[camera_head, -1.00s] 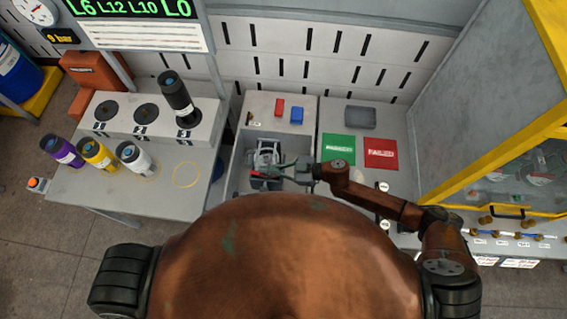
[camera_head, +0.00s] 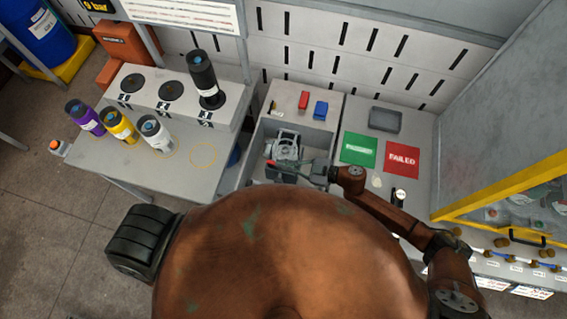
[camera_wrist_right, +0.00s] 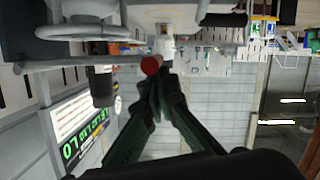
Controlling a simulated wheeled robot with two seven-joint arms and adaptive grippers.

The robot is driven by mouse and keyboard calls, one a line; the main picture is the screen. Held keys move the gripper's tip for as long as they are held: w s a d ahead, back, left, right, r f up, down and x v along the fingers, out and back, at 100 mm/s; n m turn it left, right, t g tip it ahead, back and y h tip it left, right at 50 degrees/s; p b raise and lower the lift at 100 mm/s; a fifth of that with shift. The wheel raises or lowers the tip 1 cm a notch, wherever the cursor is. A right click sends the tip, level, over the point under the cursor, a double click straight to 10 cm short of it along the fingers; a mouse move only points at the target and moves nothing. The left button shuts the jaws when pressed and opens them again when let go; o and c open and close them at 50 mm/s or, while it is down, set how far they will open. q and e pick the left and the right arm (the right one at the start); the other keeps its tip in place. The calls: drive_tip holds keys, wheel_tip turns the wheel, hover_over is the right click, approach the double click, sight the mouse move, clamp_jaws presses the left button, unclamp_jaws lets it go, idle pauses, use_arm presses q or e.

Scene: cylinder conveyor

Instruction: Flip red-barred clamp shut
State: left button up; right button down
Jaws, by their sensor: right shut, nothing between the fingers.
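The grey metal clamp (camera_head: 286,147) sits in the open grey bay in the middle of the head view. A small red piece (camera_head: 270,163), seemingly the end of its bar, shows at its lower left. My right gripper (camera_head: 304,171) reaches in from the right, low beside the clamp; its fingertips are hard to make out there. In the right wrist view its dark green fingers (camera_wrist_right: 157,92) are together and empty. The round red bar end (camera_wrist_right: 151,65) appears right at the fingertips; I cannot tell whether they touch. My left gripper is out of view.
Green (camera_head: 359,149) and red (camera_head: 403,159) pads lie to the right. Several cylinders stand left, including a black one (camera_head: 203,75). The bay walls surround the clamp.

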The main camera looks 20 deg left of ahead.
drive_tip(key=d+r+p, duration=0.2)
drive_tip(key=d+r, duration=0.4)
drive_tip(key=d, duration=0.3)
drive_tip(key=shift+s+d+r, duration=0.15)
drive_tip(key=shift+s+d, duration=0.15)
drive_tip(key=shift+d, duration=0.1)
drive_tip(key=shift+a, duration=0.1)
idle(0.3)
